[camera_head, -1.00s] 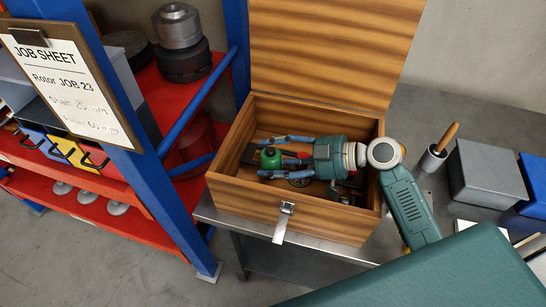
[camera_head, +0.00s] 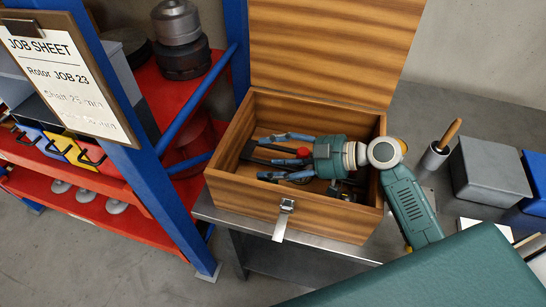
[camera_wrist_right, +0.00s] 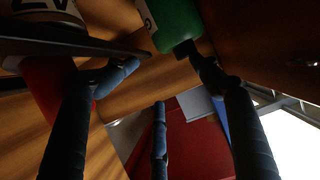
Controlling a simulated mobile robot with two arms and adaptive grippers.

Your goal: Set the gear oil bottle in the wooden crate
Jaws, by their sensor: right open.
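The wooden crate (camera_head: 240,196) stands on the bench with its lid raised at the back. My right gripper (camera_head: 267,158) reaches into it from the right, with its blue-grey fingers spread and nothing between them in the head view. The green gear oil bottle (camera_wrist_right: 177,22) shows in the right wrist view at the top, close to one fingertip; whether they touch is unclear. The bottle is not seen in the head view, where the gripper or the crate's front wall hides it. My left gripper is out of view.
A red item (camera_head: 303,152) and dark items lie inside the crate. To the right are a cup with a wooden handle (camera_head: 437,152) and a grey box (camera_head: 488,170). A blue-framed red rack (camera_head: 174,114) stands close on the left.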

